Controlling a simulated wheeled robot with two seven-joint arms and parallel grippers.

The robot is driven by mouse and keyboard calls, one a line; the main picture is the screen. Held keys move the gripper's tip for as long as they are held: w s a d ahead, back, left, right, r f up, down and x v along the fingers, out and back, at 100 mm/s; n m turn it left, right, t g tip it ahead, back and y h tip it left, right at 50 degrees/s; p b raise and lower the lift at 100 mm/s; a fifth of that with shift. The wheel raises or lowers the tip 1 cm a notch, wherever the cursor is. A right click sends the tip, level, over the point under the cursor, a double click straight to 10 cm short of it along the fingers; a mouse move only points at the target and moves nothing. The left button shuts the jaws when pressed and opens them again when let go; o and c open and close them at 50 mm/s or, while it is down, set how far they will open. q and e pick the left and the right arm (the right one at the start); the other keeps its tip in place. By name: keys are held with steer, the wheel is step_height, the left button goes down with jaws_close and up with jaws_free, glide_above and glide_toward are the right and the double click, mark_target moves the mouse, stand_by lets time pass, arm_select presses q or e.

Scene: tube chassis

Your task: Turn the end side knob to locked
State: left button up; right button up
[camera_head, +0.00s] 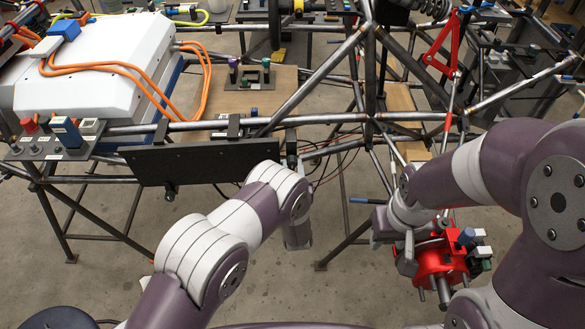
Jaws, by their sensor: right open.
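Dark round knobs (37,151) also sit on a grey bracket at the far left, beside a red button (28,125). I cannot tell which is the end side knob, or its setting. My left gripper (298,237) is below the right end of the panel, mostly hidden by its wrist; its jaws are unclear. My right gripper (402,250) is open beside a red round part (437,262), partly hidden by my arm.
A white box (95,65) with orange cables (100,68) stands on the frame at upper left. Steel tubes (250,121) cross the scene. A wooden board (245,90) holds small colored knobs. A red bracket (444,45) stands at upper right. Bare floor shows below the panel.

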arm_select(q)
steer(key=shift+f+m, duration=0.1)
steer(key=shift+m, duration=0.2)
steer(key=m+b, duration=0.1)
steer(key=m, duration=0.1)
steer(key=shift+a+m, duration=0.1)
steer(key=shift+m, duration=0.2)
steer(key=m+b, duration=0.1)
steer(key=m, duration=0.4)
steer(key=shift+a, duration=0.1)
steer(key=m+b, duration=0.1)
steer(key=m, duration=0.4)
steer(key=shift+s+m, duration=0.1)
steer(key=shift+m, duration=2.2)
steer(key=o, duration=1.1)
steer(key=shift+r, duration=0.25)
steer(key=shift+c, duration=0.2)
